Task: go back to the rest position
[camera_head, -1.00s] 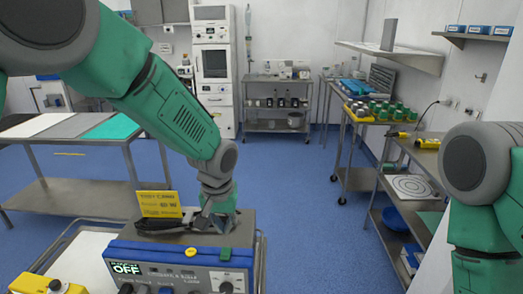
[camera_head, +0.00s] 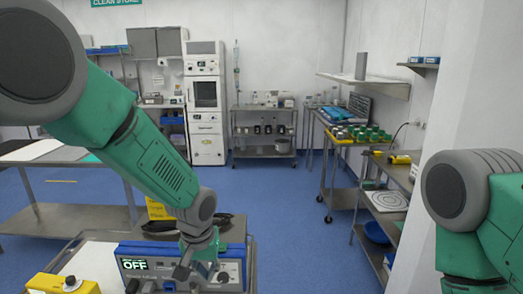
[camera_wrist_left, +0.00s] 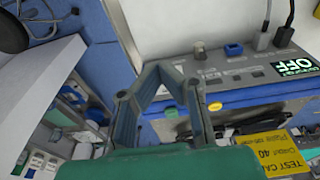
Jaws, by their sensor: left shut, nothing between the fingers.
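My left arm comes in from the left in the head view, and its gripper (camera_head: 203,272) hangs in front of the blue device's front panel. In the left wrist view the gripper's fingers (camera_wrist_left: 160,72) are drawn together with nothing held between them. The blue device (camera_head: 136,252) has a display reading OFF; its panel with knobs (camera_wrist_left: 225,68) also shows in the left wrist view. I cannot tell whether the gripper touches the panel. My right arm shows at the right edge of the head view, but its gripper is out of frame.
A yellow box (camera_head: 62,286) stands at the lower left beside the device. A yellow card (camera_head: 158,210) stands behind the device. A steel table (camera_head: 75,201) is at the left, and steel shelving (camera_head: 403,196) at the right. Blue floor (camera_head: 290,225) is open between them.

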